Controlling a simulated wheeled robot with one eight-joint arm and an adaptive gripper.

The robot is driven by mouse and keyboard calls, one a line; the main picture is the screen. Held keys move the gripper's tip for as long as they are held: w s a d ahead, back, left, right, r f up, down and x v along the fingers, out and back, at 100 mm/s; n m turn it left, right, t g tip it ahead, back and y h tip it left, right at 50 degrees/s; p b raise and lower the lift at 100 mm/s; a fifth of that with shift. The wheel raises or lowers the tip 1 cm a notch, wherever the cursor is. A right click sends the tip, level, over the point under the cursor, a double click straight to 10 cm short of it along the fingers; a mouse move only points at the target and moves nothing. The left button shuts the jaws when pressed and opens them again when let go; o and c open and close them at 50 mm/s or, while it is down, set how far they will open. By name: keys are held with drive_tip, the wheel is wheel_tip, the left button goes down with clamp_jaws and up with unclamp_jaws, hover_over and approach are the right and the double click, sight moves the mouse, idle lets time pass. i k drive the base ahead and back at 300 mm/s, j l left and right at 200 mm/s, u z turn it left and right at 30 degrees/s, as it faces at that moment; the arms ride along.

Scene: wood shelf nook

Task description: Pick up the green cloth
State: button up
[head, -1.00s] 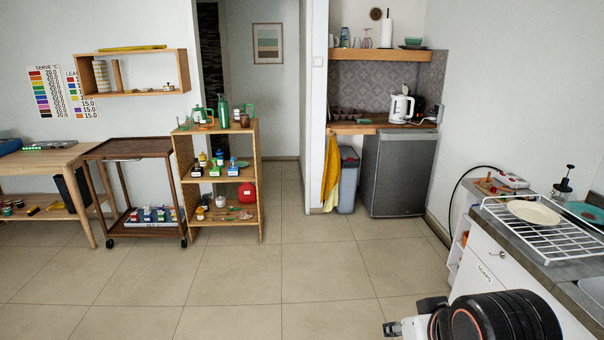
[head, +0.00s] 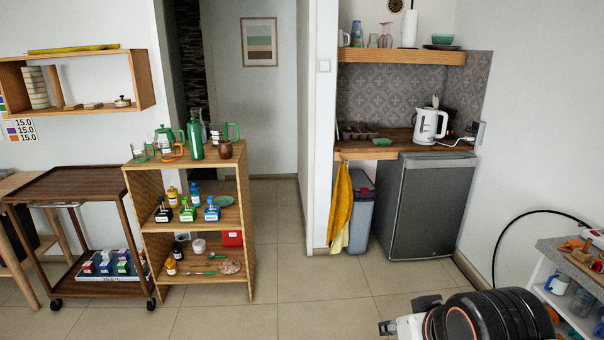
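A small flat green item (head: 382,141), which looks like the folded green cloth, lies on the wooden counter (head: 362,150) in the nook, left of the white kettle. It is small at this distance, so its folds cannot be made out. My gripper (head: 388,328) seems to be the pale end of my folded arm at the bottom edge, far from the counter. Its fingers cannot be made out clearly.
A white kettle (head: 430,126) and a dark tray (head: 358,131) stand on the counter. Below are a grey fridge (head: 430,207), a bin (head: 361,215) and a hanging yellow cloth (head: 341,207). A wooden shelf unit (head: 150,219) stands left. The floor between (head: 290,295) is clear.

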sight(379, 142)
drive_tip(key=i+z, duration=0.15)
drive_tip(key=i, duration=0.55)
drive_tip(key=i+j+z, duration=0.1)
drive_tip(key=i, duration=0.55)
drive_tip(key=i+j+z, duration=0.15)
drive_tip(key=i, duration=0.55)
drive_tip(key=i+l+z, duration=0.2)
drive_tip(key=i, duration=0.4)
drive_tip(key=i+j+z, duration=0.15)
drive_tip(key=i, duration=0.45)
drive_tip(key=i+z, duration=0.2)
drive_tip(key=i, duration=0.45)
drive_tip(key=i+j+z, duration=0.2)
drive_tip(key=i, duration=0.4)
